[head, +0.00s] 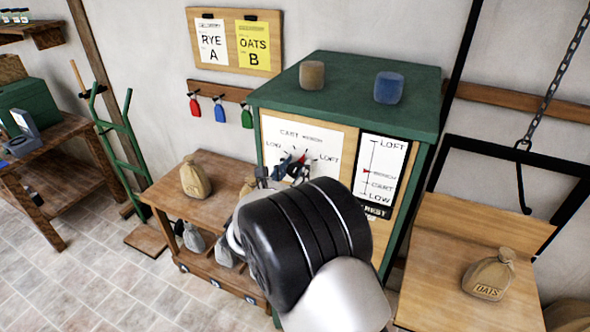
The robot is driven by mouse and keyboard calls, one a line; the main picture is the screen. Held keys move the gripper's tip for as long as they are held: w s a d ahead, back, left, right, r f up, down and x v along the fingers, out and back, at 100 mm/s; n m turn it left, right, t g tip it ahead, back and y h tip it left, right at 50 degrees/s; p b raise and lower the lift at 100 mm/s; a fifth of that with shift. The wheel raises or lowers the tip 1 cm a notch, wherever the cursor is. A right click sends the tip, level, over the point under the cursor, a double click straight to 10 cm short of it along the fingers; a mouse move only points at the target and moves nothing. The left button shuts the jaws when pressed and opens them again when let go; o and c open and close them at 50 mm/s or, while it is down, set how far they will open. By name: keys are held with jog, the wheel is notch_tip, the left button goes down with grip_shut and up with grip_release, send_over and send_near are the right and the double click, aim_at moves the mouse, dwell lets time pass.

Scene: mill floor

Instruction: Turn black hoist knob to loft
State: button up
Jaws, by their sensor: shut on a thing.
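The black hoist knob (305,171) sits on a white dial plate on the front of a green cabinet (346,92). The dial is lettered low, cart, bench and loft around the knob. My gripper (293,168) is at the dial, shut on the knob, seen from behind my dark wrist. The wrist and fingers hide most of the knob, so I cannot tell where it points. To the right, a white level scale (384,165) reads loft, bench, cart, low from top down. Its red marker (366,171) stands near bench.
A brown block (312,75) and a blue block (389,88) stand on the cabinet. A sack (194,178) sits on the left bench.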

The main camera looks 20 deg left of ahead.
jog(key=shift+f+m+b, duration=0.1)
jog(key=shift+m+b, duration=0.2)
jog(key=shift+b, duration=0.15)
jog(key=shift+c, duration=0.3)
jog(key=m+b, duration=0.1)
jog(key=b, duration=0.2)
jog(key=shift+f+m, duration=0.15)
jog(key=shift+m, duration=0.15)
jog(key=m+b, duration=0.2)
jog(key=b, duration=0.1)
jog(key=shift+d, duration=0.1)
jog(key=m+b, duration=0.3)
jog(key=b, duration=0.1)
jog(key=shift+b, duration=0.4)
jog(key=shift+m+b, duration=0.3)
jog(key=shift+m, duration=0.1)
jog(key=shift+r, duration=0.2)
jog(key=o, duration=1)
